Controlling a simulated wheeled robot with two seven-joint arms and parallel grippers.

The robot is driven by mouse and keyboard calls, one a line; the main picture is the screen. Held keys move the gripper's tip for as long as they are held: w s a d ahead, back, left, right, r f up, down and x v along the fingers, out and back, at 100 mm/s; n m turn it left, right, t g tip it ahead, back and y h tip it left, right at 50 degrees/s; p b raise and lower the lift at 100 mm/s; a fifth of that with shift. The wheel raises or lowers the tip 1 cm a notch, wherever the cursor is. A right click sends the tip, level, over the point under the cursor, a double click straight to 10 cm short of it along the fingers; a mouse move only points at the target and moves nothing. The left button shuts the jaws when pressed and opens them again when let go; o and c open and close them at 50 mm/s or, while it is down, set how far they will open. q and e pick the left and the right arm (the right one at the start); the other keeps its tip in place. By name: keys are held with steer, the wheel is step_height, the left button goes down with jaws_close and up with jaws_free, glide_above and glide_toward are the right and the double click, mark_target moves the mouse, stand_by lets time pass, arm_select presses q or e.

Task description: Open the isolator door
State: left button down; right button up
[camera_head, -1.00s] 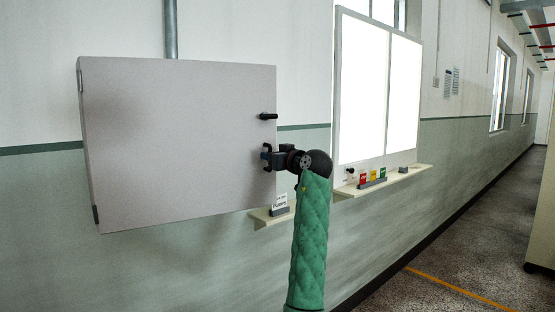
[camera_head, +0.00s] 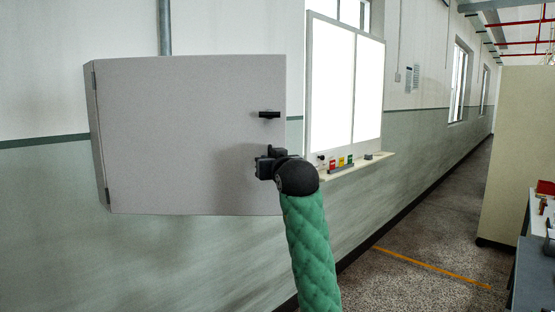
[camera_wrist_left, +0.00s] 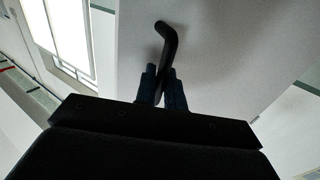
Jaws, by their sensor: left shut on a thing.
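The grey isolator door (camera_head: 190,130) fills the left of the head view, hinged along its left edge. Its right edge stands out from the wall, so it appears partly swung open. A black latch (camera_head: 269,115) sits near its right edge. My left gripper (camera_head: 264,160), on the green-sleeved arm, is at the door's right edge below the latch. In the left wrist view a bent black handle (camera_wrist_left: 168,42) runs down between the blue fingers of this gripper (camera_wrist_left: 162,88), which are shut on it. The cabinet's inside is hidden by the door. My right gripper is out of view.
A lit whiteboard (camera_head: 345,90) with a narrow shelf (camera_head: 350,166) is on the wall to the right. A beige partition (camera_head: 515,160) and a workbench (camera_head: 530,275) stand at the far right. The floor (camera_head: 430,215) between is clear.

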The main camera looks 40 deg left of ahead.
arm_select(q)
steer(key=shift+s+d, duration=0.25)
steer(key=shift+s, duration=0.05)
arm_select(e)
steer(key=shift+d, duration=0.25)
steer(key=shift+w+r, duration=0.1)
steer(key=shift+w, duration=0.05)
